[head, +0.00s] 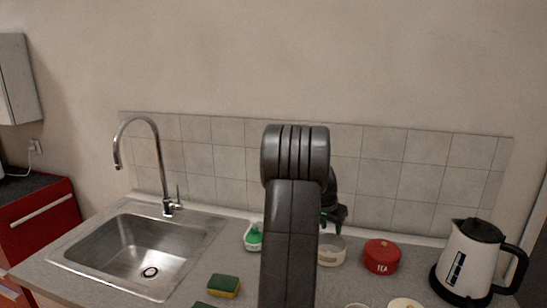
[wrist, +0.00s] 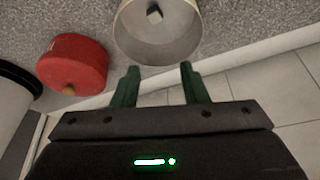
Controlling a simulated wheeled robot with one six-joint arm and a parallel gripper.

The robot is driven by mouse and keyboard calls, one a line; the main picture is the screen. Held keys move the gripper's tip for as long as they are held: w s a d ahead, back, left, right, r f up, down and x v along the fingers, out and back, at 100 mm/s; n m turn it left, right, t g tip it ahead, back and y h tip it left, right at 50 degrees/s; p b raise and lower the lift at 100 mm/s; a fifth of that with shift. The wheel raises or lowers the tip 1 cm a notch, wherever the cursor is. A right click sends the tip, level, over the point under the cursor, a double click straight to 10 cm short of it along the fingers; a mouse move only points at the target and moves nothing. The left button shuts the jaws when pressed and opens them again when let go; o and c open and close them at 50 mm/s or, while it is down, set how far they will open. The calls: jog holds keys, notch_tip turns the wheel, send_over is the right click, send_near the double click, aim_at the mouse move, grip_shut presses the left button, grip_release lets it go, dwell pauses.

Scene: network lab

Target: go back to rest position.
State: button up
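My gripper (wrist: 160,70) is open, with its two green fingers apart and nothing between them in the wrist view. In the head view my dark arm stands in the middle and hides most of the gripper. Only a bit of green finger shows, just above the pale container (head: 331,257).
A red tin (head: 382,257) and a white kettle (head: 468,263) stand right of the container. A green soap bottle (head: 253,240) and a yellow-green sponge (head: 223,287) are to the left. Further left are the sink (head: 125,245) and tall faucet (head: 158,150). A tiled wall (head: 415,180) stands close behind.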

jog(key=shift+a+f, duration=0.1)
jog(key=shift+f, duration=1.4)
jog(key=shift+r, duration=0.1)
